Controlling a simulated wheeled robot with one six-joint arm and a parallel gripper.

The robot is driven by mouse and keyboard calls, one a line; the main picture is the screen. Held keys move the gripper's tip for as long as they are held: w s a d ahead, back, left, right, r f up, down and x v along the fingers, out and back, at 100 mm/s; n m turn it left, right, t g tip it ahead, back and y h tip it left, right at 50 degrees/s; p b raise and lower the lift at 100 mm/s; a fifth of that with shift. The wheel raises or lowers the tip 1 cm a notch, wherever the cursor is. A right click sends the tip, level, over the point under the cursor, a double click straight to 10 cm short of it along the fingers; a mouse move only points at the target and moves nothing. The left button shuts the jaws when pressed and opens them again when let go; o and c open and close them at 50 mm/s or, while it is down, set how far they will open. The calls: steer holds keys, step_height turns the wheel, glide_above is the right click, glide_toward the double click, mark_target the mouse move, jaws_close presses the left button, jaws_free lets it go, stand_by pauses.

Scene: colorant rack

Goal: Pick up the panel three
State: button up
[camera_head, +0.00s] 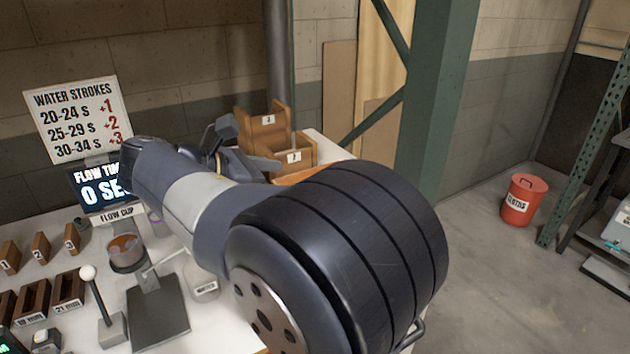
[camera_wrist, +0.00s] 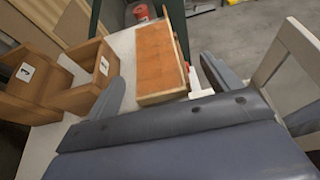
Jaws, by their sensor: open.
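A flat board with an orange face and pale wooden edges (camera_wrist: 160,58) lies on the white table in the wrist view. No number shows on it, so I cannot tell if it is panel three. Part of an orange surface (camera_head: 300,176) shows behind my arm in the head view. My gripper (camera_wrist: 163,84) is open and empty, one finger left of the board and one right. It points towards the board; its height above it is unclear. In the head view my gripper (camera_head: 246,145) is by the wooden holders, partly hidden by my arm.
Wooden holders with number labels, one reading 3 (camera_wrist: 22,90), stand left of the board. Small numbered wooden blocks (camera_head: 71,243), a flow cup (camera_head: 126,253) and a timer screen (camera_head: 92,190) are at the left. A green post (camera_head: 437,100) rises behind the table.

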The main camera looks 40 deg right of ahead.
steer(key=shift+w+x, duration=0.15)
steer(key=shift+x, duration=1.15)
steer(key=shift+w+x, duration=0.15)
steer(key=shift+x, duration=1.15)
steer(key=shift+d, duration=0.1)
steer(key=shift+c, duration=0.6)
steer(key=c, duration=1)
